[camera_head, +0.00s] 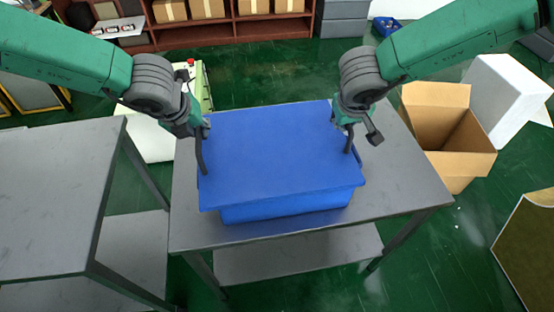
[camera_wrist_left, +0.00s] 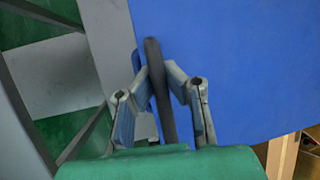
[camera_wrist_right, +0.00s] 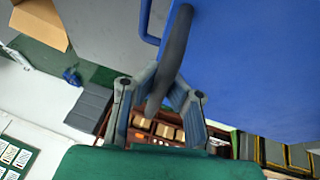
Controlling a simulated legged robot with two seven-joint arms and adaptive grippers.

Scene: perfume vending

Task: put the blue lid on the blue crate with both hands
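The blue lid (camera_head: 280,150) lies over the top of the blue crate (camera_head: 285,208), covering its opening, with its front edge overhanging the crate. I cannot tell whether it rests on the rim or hovers just above it. A dark curved handle (camera_head: 202,155) stands at the lid's left side and another (camera_head: 349,140) at its right. My left gripper (camera_head: 203,130) has its fingers around the left handle, which also shows in the left wrist view (camera_wrist_left: 157,75). My right gripper (camera_head: 348,122) has its fingers around the right handle, also in the right wrist view (camera_wrist_right: 175,45).
The crate stands on a grey table (camera_head: 400,170). Another grey table (camera_head: 50,190) is at the left with a gap between. An open cardboard box (camera_head: 465,160) and a white block (camera_head: 505,95) are on the floor at right. Shelves (camera_head: 240,30) stand behind.

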